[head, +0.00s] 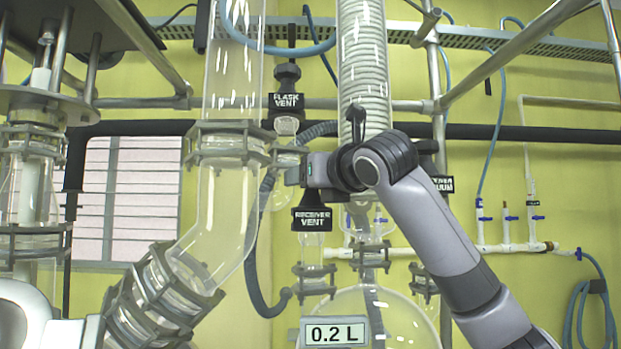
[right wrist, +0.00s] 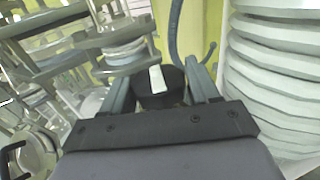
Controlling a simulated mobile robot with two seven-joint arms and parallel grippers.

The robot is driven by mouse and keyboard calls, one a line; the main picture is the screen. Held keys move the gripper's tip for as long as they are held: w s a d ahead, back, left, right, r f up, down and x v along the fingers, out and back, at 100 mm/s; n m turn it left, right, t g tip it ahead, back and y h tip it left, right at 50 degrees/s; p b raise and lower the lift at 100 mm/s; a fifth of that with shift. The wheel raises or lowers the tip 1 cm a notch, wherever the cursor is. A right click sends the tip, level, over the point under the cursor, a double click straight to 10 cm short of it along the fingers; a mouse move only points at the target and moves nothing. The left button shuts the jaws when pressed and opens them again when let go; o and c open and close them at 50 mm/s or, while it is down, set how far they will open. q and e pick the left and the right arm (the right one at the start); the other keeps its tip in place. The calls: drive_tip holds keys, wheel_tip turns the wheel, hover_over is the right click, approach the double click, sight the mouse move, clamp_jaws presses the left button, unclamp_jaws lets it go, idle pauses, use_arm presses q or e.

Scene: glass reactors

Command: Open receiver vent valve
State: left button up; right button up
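The receiver vent valve shows in the head view as a black block labelled "RECEIVER VENT" (head: 312,219) on a glass neck above the round receiver flask (head: 345,310). My right gripper (head: 298,174) is just above this label, and its body hides the top of the valve. In the right wrist view, a black round knob (right wrist: 160,92) with a white stripe sits between the two fingers of my right gripper (right wrist: 163,78). Narrow gaps show on both sides of the knob, so the fingers look open around it. My left gripper is not in view.
The flask vent (head: 286,101) stands just above and left of my right gripper. A glass column (head: 228,200) stands to the left and a coiled condenser (head: 362,70) behind and above. A display reading 0.2 L (head: 335,332) is below. Metal rails (head: 510,45) cross at upper right.

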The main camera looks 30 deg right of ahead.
drive_tip(key=shift+s+r, duration=0.25)
drive_tip(key=shift+r, duration=0.05)
